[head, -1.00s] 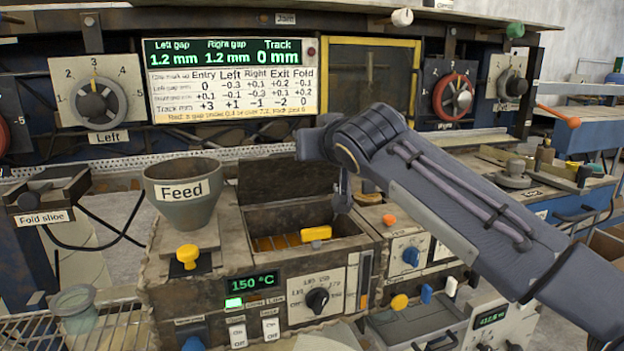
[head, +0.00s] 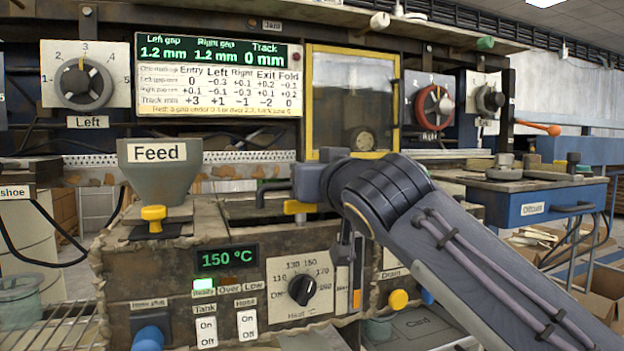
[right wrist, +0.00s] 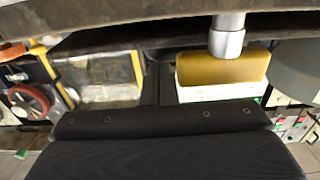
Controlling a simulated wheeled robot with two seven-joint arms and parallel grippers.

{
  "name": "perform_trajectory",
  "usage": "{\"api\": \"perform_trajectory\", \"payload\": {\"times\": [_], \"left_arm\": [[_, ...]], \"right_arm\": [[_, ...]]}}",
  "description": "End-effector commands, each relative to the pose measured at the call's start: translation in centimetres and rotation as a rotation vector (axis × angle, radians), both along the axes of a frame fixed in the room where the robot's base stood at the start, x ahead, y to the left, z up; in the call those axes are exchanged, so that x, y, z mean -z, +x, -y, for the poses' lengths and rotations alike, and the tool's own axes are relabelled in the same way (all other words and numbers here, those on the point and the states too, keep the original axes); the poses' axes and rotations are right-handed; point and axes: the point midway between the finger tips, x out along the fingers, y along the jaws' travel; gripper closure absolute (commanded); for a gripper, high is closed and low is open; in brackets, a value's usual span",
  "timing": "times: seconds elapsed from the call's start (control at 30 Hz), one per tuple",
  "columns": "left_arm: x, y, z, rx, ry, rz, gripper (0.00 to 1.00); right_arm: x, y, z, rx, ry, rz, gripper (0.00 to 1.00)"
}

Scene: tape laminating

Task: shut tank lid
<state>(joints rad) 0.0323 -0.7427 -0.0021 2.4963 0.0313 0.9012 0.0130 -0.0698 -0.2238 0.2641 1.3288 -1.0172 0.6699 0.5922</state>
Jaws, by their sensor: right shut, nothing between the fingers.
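The melt tank (head: 190,275) is below the arm in the head view. Its dark top (head: 255,210) is partly covered by my right wrist. The lid no longer stands upright behind the opening; I cannot tell how flat it lies. A dark bent bar (head: 268,186) shows over the tank top, left of the wrist. A yellow handle (head: 298,207) sits just under the wrist. My right gripper is hidden behind its wrist in the head view; in the right wrist view its dark fingers (right wrist: 158,85) are shut and empty. A brown rusty surface (right wrist: 120,14) is close to them. My left gripper is not in view.
The grey feed hopper (head: 160,175) stands left of the tank top, with a yellow knob (head: 154,217) below. The display panel (head: 218,75) and yellow-framed window (head: 350,100) are behind. A blue bench (head: 530,205) stands at right.

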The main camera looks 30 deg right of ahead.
Motion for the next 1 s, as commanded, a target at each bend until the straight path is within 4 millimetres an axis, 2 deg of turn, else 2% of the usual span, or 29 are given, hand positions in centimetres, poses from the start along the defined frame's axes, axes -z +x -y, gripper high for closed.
{"api": "perform_trajectory", "payload": {"times": [0.2, 0.73, 0.87, 1.0], "left_arm": [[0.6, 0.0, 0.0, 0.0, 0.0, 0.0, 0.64], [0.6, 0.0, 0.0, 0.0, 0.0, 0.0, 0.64], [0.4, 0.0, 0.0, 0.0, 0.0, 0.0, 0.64], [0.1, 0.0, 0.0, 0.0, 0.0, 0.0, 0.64]], "right_arm": [[0.5, -0.2, 0.0, 0.0, 0.0, 0.001, 1.0], [0.4, -0.4, -0.1, -0.001, -0.001, 0.003, 1.0], [0.3, -1.9, -0.4, 0.0, 0.0, 0.005, 1.0], [0.3, -4.3, -1.0, 0.0, 0.0, 0.005, 1.0]]}}
